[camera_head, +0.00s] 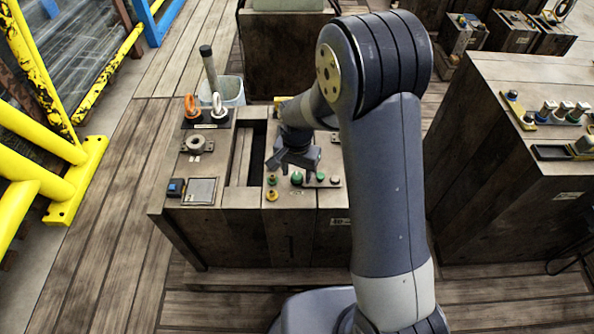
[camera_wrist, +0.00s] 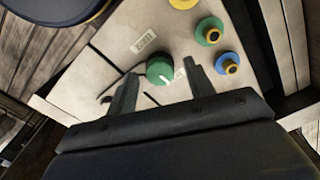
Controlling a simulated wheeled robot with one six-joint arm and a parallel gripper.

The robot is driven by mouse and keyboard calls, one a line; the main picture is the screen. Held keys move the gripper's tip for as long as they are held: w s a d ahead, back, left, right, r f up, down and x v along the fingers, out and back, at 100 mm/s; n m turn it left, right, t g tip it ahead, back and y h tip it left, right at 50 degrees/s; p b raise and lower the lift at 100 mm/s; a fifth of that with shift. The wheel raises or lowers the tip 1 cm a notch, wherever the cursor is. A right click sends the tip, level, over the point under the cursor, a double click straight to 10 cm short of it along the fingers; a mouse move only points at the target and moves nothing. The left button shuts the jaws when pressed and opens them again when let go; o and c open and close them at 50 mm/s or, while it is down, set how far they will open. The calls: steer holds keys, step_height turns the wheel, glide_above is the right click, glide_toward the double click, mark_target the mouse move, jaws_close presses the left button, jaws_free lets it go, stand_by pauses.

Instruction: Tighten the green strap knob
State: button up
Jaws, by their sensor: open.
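The green knob (camera_wrist: 158,69), round with a white pointer mark, sits on the pale panel top in the wrist view. In the head view a green knob (camera_head: 297,178) shows on the cabinet top just below my gripper. My gripper (camera_head: 291,166) points down over the cabinet. In the wrist view my gripper (camera_wrist: 161,75) is open, with one finger on each side of the green knob. I see a gap between the knob and each finger. Whether the fingertips are down at the knob's height I cannot tell.
A green-ringed yellow button (camera_wrist: 210,31) and a blue-ringed yellow button (camera_wrist: 228,63) stand right of the knob. A second cabinet (camera_head: 500,110) stands right.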

mark_target(297, 175)
step_height(297, 175, up, 11)
steer(key=p, duration=0.1)
stand_by(0.3)
steer(key=shift+f, duration=0.15)
step_height(297, 175, down, 11)
steer(key=shift+r+b, duration=0.1)
steer(key=shift+b, duration=0.4)
steer(key=shift+r, duration=0.1)
stand_by(0.4)
